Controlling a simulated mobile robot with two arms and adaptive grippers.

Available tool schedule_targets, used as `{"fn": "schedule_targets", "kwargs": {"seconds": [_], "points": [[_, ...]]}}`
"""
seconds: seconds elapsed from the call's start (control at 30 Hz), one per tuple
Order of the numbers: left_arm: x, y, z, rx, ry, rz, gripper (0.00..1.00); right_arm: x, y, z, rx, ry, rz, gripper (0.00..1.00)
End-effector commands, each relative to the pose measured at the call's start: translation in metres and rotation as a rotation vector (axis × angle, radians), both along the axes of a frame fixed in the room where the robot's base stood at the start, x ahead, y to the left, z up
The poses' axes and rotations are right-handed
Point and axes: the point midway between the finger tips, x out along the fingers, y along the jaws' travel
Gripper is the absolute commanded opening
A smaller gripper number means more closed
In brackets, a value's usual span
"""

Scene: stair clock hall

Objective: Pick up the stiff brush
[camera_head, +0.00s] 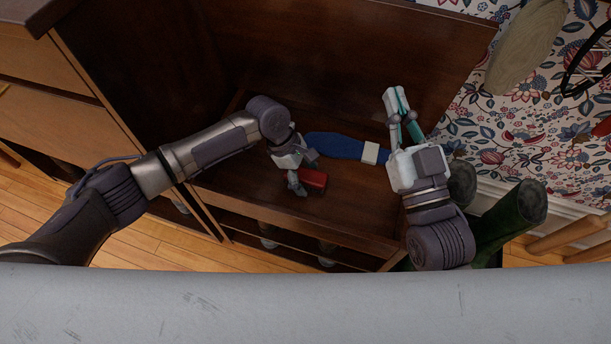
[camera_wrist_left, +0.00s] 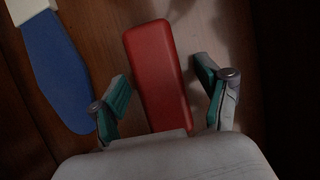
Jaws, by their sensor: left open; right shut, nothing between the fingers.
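A red oblong block with rounded ends (camera_head: 314,180) lies on the wooden bench seat (camera_head: 345,210). It may be the stiff brush, but no bristles show. In the left wrist view the red block (camera_wrist_left: 160,75) reaches between the two spread fingers of my left gripper (camera_wrist_left: 163,88), with a gap on each side. In the head view my left gripper (camera_head: 303,172) is open at the block's left end and partly hides it. My right gripper (camera_head: 398,103) is shut and empty, pointing toward the bench back, to the right of the block.
A flat blue item (camera_head: 338,146) with a pale band (camera_head: 371,153) lies behind the red block; it also shows in the left wrist view (camera_wrist_left: 52,70). The wooden bench back (camera_head: 340,60) rises behind. Dark green boots (camera_head: 512,215) stand at the right. A drawer cabinet (camera_head: 55,100) stands left.

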Motion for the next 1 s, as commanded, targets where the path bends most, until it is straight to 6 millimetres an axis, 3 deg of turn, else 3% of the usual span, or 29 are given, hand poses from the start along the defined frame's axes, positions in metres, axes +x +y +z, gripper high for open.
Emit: {"fn": "schedule_targets", "kwargs": {"seconds": [0.83,1.0], "points": [[-0.0001,-0.0001,-0.0008,0.000,0.000,0.000,0.76,0.0022,-0.0008,-0.0078,-0.013,0.048,-0.003,0.00],[-0.0001,-0.0001,-0.0008,0.000,0.000,0.000,0.48,0.0020,-0.0008,-0.0071,-0.013,0.045,-0.003,0.00]]}}
